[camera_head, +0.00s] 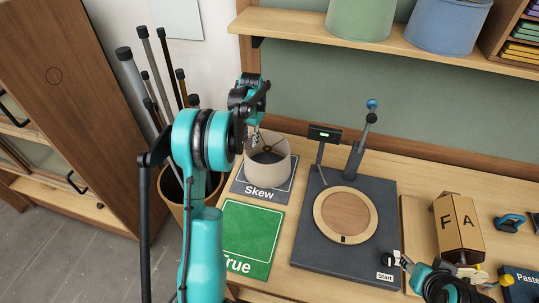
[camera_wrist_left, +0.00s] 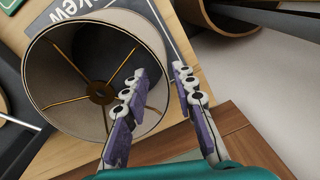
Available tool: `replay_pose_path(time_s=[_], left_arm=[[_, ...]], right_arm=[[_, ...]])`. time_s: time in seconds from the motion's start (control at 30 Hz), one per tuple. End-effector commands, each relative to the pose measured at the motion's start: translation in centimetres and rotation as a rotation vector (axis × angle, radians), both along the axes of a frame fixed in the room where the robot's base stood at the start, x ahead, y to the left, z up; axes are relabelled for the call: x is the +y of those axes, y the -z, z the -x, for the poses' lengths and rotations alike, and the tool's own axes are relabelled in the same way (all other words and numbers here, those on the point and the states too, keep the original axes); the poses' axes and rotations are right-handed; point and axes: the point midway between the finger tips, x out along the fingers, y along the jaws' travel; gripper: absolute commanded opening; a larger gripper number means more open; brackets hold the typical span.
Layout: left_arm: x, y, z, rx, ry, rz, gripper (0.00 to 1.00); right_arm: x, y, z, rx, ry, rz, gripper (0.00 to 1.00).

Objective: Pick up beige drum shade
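The beige drum shade (camera_head: 267,170) stands upright on the dark mat marked "Skew" (camera_head: 285,192). In the left wrist view the shade (camera_wrist_left: 45,85) shows its open top, with brass spokes and a central ring.
A green "True" mat (camera_head: 247,240) lies in front. A dark fixture with a round wooden disc (camera_head: 345,215) and an upright lever stands right of the shade. A box marked "FA" (camera_head: 458,225) stands farther right. Green (camera_head: 360,18) and blue (camera_head: 448,25) shades sit on the shelf above.

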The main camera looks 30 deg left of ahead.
Motion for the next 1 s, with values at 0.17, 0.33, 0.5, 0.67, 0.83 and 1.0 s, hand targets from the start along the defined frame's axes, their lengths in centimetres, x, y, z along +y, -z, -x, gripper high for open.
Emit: replay_pose_path(time_s=[0.17,0.33,0.5,0.67,0.83,1.0], left_arm=[[0.1,1.9,0.0,-0.001,-0.001,-0.001,0.27],[0.3,3.4,0.0,-0.001,-0.001,-0.001,0.27],[0.8,5.6,0.1,-0.002,-0.002,-0.001,0.27],[1.0,7.8,0.1,-0.002,-0.002,-0.001,0.27],[1.1,8.0,0.1,-0.002,-0.001,-0.001,0.27],[1.1,8.0,0.2,-0.002,-0.001,-0.001,0.0]], right_arm=[[0.0,0.8,0.0,0.0,0.0,0.0,0.4],[0.0,1.0,-0.1,-0.001,0.0,0.0,0.4],[0.0,1.7,-0.1,-0.001,0.0,0.0,0.4],[0.0,2.1,0.0,-0.001,0.0,0.0,0.4],[0.0,2.1,-0.1,-0.001,0.0,0.0,0.4],[0.0,2.1,-0.1,-0.001,0.0,0.0,0.4]])
